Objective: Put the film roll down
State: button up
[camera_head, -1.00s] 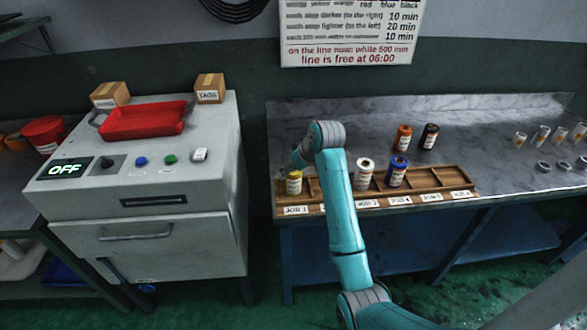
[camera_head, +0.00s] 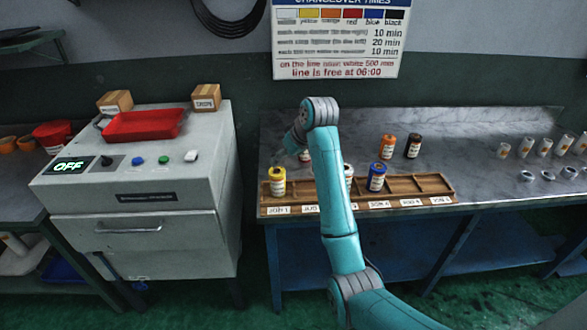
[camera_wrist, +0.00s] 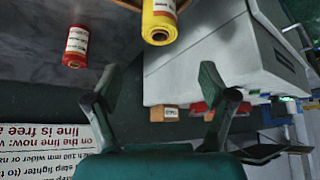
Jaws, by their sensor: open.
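A yellow film roll (camera_head: 278,182) stands upright in the leftmost compartment, JOB 1, of the wooden tray (camera_head: 430,181). It also shows in the wrist view (camera_wrist: 160,22), apart from the fingers. My gripper (camera_wrist: 158,92) is open with nothing between its fingers. In the head view my gripper is mostly hidden behind my arm. A red roll (camera_wrist: 75,47) stands on the bench in the wrist view; a small part of a roll (camera_head: 304,155) shows beside my arm. A white roll (camera_head: 348,172), partly hidden by my arm, and a blue roll (camera_head: 376,177) stand in the tray.
An orange roll (camera_head: 387,147) and a black roll (camera_head: 413,147) stand on the bench (camera_head: 470,150) behind the tray. A grey machine (camera_head: 140,200) with a red tray (camera_head: 143,126) stands at the left. The tray's right compartments look empty.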

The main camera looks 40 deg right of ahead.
jog(key=s+a+f+t, duration=0.1)
jog(key=s+a+f, duration=0.35)
jog(key=f, duration=0.45)
jog(key=s+a+f+t, duration=0.1)
jog(key=s+a+f, duration=0.35)
jog(key=f, duration=0.55)
jog(key=s+a+f+m+t+h, duration=0.1)
jog(key=s+a+f, duration=0.3)
jog(key=s, duration=0.3)
jog(key=s+a+f+t, duration=0.1)
jog(key=s+a+f, duration=0.3)
jog(key=s, duration=0.3)
jog(key=s+a+r+t, duration=0.1)
jog(key=s+a, duration=0.2)
jog(key=s, duration=0.6)
jog(key=s+a+r+t, duration=0.1)
jog(key=s+a, duration=0.1)
jog(key=s, duration=0.6)
jog(key=s+a+r+n+t+y, duration=0.1)
jog(key=s+a+r+t, duration=0.1)
jog(key=s+r, duration=1)
jog(key=v, duration=0.4)
jog(key=shift+a+f, duration=0.2)
jog(key=shift+a, duration=0.05)
